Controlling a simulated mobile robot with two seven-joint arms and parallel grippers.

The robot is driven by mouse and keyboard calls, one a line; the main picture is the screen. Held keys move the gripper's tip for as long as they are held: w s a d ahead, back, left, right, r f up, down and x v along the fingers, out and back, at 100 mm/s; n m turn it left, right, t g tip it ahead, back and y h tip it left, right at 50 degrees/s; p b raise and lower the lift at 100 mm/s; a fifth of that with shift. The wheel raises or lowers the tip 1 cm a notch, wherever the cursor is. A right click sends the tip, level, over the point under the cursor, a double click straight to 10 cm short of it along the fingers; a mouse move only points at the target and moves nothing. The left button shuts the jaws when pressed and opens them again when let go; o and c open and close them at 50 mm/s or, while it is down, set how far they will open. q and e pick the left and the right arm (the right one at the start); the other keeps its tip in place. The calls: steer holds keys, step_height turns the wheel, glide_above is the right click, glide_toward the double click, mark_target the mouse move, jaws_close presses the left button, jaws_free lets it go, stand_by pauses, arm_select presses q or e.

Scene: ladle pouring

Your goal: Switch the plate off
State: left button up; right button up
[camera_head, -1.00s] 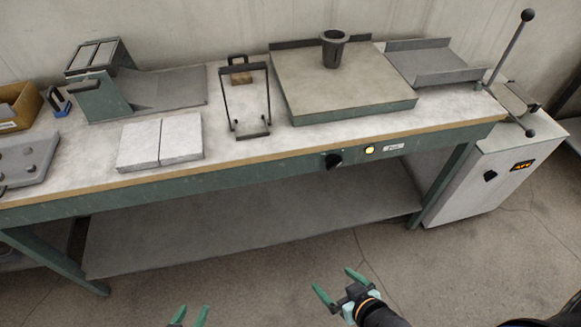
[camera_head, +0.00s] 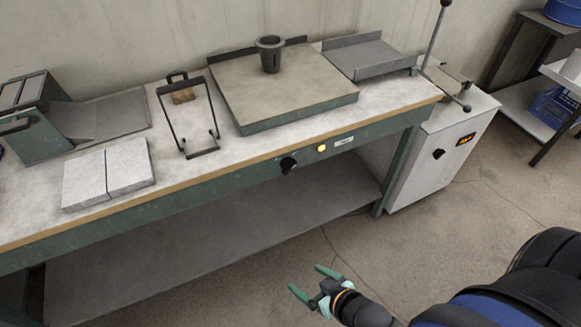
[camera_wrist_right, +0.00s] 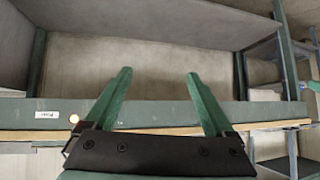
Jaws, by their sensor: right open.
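The hot plate (camera_head: 325,90) is a flat square slab with a green-edged front, set on the bench top. A dark crucible-like cup (camera_head: 270,55) stands on it. On the bench's green front rail are a black knob (camera_head: 288,165), a lit yellow lamp (camera_head: 321,148) and a small white label (camera_head: 344,141). The lamp (camera_wrist_right: 74,118) and label (camera_wrist_right: 47,114) also show in the right wrist view. My right gripper (camera_head: 304,279) is open and empty, low in front of the bench and apart from the knob. In the wrist view its green fingers (camera_wrist_right: 157,82) are spread. My left gripper is out of view.
A grey cabinet (camera_head: 420,180) with its own black knob and orange display stands right of the bench. A wire stand (camera_head: 187,118), pale slabs (camera_head: 107,172) and a grey tray (camera_head: 370,57) lie on the bench. The floor in front is free.

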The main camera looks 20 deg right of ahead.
mark_target(292, 168)
steer(key=w+d+m+t+b, duration=0.1)
steer(key=w+m, duration=0.1)
steer(key=w, duration=0.1)
steer(key=w+d+m+t+b, duration=0.2)
steer(key=w, duration=0.1)
steer(key=w+d+r+m+t+h+b, duration=0.1)
steer(key=w+d+t, duration=0.1)
steer(key=w, duration=0.2)
steer(key=shift+w+d+m+b, duration=0.1)
steer(key=shift+m+b, duration=0.3)
steer(key=c, duration=0.4)
steer(key=w+d+r+m+t+b, duration=0.1)
steer(key=w+d+r+m, duration=0.1)
steer(key=w+d+r+m+t+h+b, duration=0.1)
steer(key=w+d+m+t, duration=0.1)
steer(key=shift+w+r+m, duration=0.25)
steer(key=shift+r+m, duration=0.05)
steer(key=shift+r, duration=0.1)
steer(key=shift+c, duration=1.1)
steer(key=w, duration=0.7)
steer(key=w+b, duration=0.1)
steer(key=w, duration=0.3)
steer(key=shift+d+r, duration=0.1)
steer(key=shift+r, duration=0.15)
steer(key=shift+w, duration=0.8)
jaws_close()
